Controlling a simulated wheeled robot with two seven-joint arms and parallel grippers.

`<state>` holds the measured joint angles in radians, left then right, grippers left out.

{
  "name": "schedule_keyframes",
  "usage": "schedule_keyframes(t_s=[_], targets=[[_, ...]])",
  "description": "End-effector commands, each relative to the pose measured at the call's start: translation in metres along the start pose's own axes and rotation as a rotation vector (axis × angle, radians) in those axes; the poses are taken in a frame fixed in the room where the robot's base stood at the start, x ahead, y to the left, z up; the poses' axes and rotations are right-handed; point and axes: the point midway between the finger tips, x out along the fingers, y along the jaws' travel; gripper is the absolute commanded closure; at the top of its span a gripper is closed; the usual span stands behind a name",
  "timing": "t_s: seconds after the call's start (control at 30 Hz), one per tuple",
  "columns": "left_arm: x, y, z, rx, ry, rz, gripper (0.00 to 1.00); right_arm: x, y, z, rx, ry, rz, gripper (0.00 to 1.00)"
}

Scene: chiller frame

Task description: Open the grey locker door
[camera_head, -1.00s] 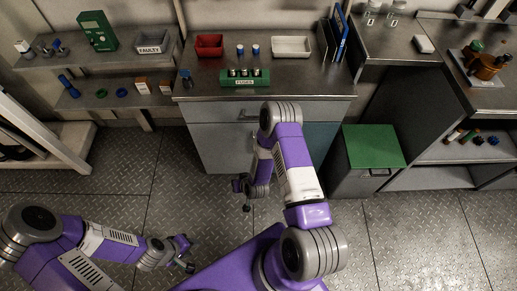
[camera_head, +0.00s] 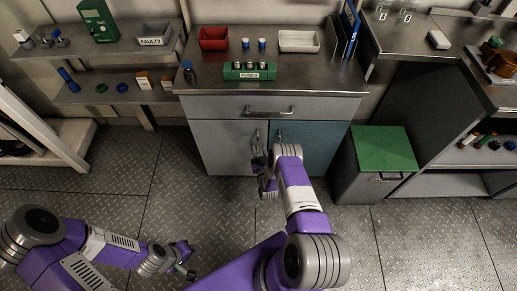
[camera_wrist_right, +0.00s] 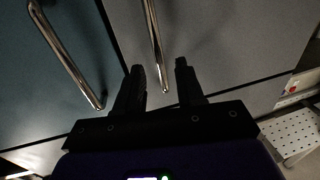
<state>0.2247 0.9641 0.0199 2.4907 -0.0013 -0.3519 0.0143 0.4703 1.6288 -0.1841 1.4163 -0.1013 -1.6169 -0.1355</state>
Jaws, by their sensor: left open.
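The grey locker door (camera_head: 222,150) is the left door under the counter and looks shut. Its upright metal handle (camera_head: 257,136) is near its right edge. In the right wrist view the grey door (camera_wrist_right: 225,45) is on the right, with its handle (camera_wrist_right: 154,45) slanting down between my fingers. My right gripper (camera_head: 258,158) is in front of the doors, pointing at that handle. In the right wrist view the gripper (camera_wrist_right: 160,72) is open; contact with the handle cannot be told. My left gripper (camera_head: 187,262) is open and empty, low over the floor.
A blue-green door (camera_head: 318,145) with its own handle (camera_wrist_right: 65,52) adjoins on the right. A grey drawer (camera_head: 230,107) lies above both. A green-topped bin (camera_head: 382,150) stands right of the cabinet. Floor on the left is clear.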

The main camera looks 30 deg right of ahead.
Motion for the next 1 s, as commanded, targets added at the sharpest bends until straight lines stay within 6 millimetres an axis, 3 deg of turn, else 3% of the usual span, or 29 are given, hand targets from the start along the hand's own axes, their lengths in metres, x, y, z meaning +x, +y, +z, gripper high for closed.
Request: schedule_keyframes(t_s=[0.17, 0.43, 0.47, 0.7, 1.0], targets=[[0.007, -0.003, 0.0, 0.0, 0.0, 0.0, 0.57, 0.016, 0.0, 0.0, 0.001, 0.002, 0.0, 0.62], [0.006, -0.002, 0.0, 0.0, 0.0, 0.0, 0.57, 0.018, 0.0, -0.001, 0.001, -0.001, 0.0, 0.62], [0.006, -0.002, 0.0, 0.0, 0.0, 0.0, 0.57, 0.018, 0.0, -0.001, 0.001, -0.001, 0.0, 0.64], [0.006, -0.002, 0.0, 0.0, 0.0, 0.0, 0.57, 0.017, 0.0, 0.0, 0.001, -0.001, 0.0, 1.0], [0.006, -0.002, 0.0, 0.0, 0.0, 0.0, 0.57, 0.017, 0.0, 0.0, 0.001, -0.001, 0.0, 1.0]])
